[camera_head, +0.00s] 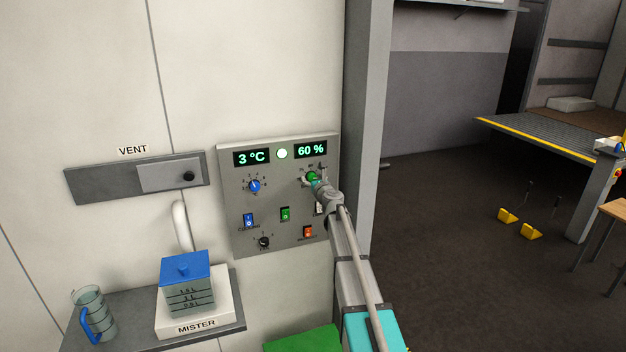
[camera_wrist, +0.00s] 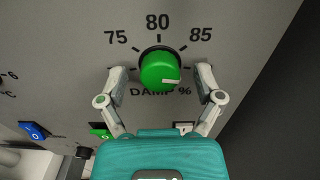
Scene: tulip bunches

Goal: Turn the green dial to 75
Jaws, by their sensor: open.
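The green dial (camera_wrist: 158,68) is on a grey control panel (camera_head: 236,205), with "DAMP %" printed below it. In the wrist view, 75, 80 and 85 show around its top, and the fingers cover the scale's sides. A white line on the dial's face points to the right. My gripper (camera_wrist: 160,72) is open, one finger on each side of the dial, with visible gaps. In the head view the dial (camera_head: 312,176) is at the panel's upper right, with my gripper (camera_head: 314,182) in front. The display above it (camera_head: 311,150) reads 60 %.
A grey post (camera_head: 366,110) stands just right of the panel. A shelf at lower left bears a jug (camera_head: 93,312) and the mister (camera_head: 188,285).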

